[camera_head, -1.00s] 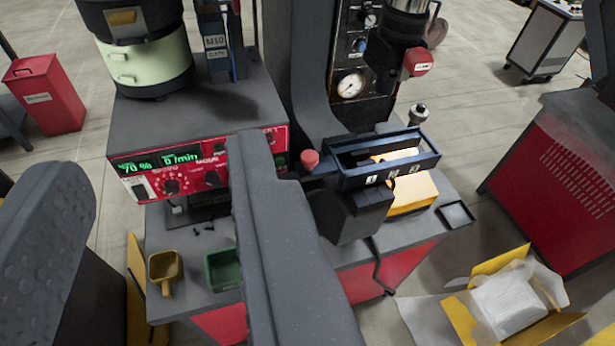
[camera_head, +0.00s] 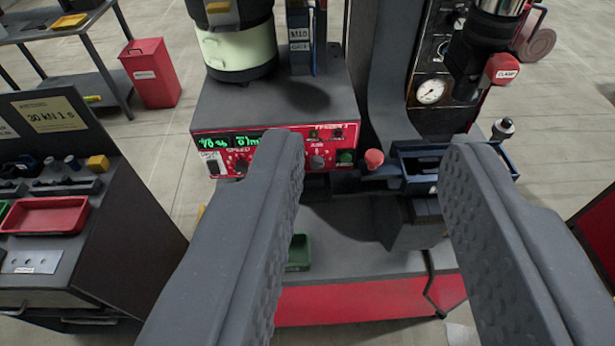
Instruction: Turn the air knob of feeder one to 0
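The red control panel (camera_head: 200,140) is on the front of the feeder in the camera_head view, with green lit displays. A dark knob (camera_head: 317,161) sits on its right part, beside a green button (camera_head: 345,157). Another knob (camera_head: 241,165) is at the panel's left. My gripper (camera_head: 370,150) is open and empty, its two grey fingers wide apart. The left finger covers the panel's middle; the dark knob shows just right of its tip, apart from the right finger.
A red knob (camera_head: 373,159) and a dark metal tray (camera_head: 425,165) stand right of the panel. A pressure gauge (camera_head: 430,91) is behind. A dark cabinet with a red tray (camera_head: 45,214) is at left. A green bin (camera_head: 299,252) sits below.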

